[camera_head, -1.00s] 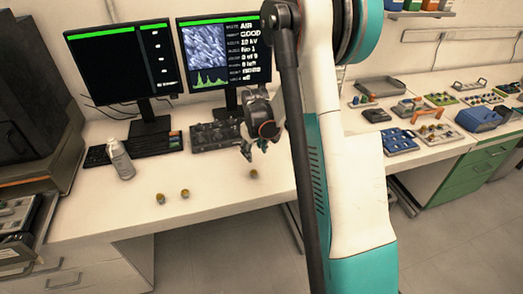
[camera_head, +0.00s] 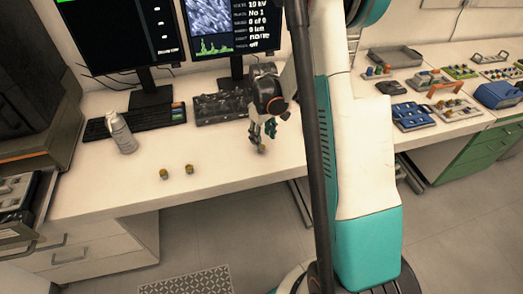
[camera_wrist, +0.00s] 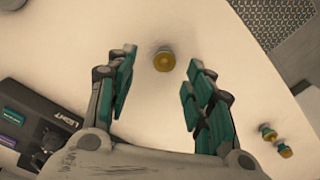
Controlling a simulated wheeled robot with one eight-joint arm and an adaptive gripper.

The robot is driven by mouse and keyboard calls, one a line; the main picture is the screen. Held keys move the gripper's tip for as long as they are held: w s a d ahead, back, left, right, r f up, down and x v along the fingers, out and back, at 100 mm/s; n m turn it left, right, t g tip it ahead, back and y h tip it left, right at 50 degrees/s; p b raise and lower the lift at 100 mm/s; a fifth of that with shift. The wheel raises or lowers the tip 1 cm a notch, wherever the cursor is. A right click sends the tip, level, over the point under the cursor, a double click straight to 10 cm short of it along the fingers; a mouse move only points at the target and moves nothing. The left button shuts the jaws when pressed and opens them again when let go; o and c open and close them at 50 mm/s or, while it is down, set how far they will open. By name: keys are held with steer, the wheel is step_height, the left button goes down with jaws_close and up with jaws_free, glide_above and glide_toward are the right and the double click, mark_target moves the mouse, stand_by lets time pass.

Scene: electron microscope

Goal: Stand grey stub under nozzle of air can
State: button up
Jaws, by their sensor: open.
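Three small yellowish stubs stand on the white desk. One stub (camera_head: 261,149) is at my gripper; the wrist view shows this stub (camera_wrist: 164,60) just past the fingertips, midway between them and not touched. The other two, a stub (camera_head: 189,169) and a stub (camera_head: 163,174), stand to the left in the head view, and both show at the right of the wrist view (camera_wrist: 275,140). I cannot tell which one is the grey stub. My gripper (camera_wrist: 157,72) is open and empty, pointing down.
A keyboard (camera_head: 135,122) and a dark control panel (camera_head: 219,106) lie behind, below two monitors (camera_head: 229,30). The desk's front edge (camera_head: 225,193) is close to the stubs. Trays and blue holders (camera_head: 413,116) fill the right bench.

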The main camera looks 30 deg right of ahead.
steer(key=f+b, duration=0.1)
steer(key=f, duration=0.2)
steer(key=f+b, duration=0.1)
steer(key=f, duration=0.1)
steer(key=shift+a+b, duration=0.3)
steer(key=shift+c, duration=0.6)
steer(key=c, duration=1)
steer(key=shift+r, duration=0.15)
step_height(320, 180, up, 20)
steer(key=p, duration=0.7)
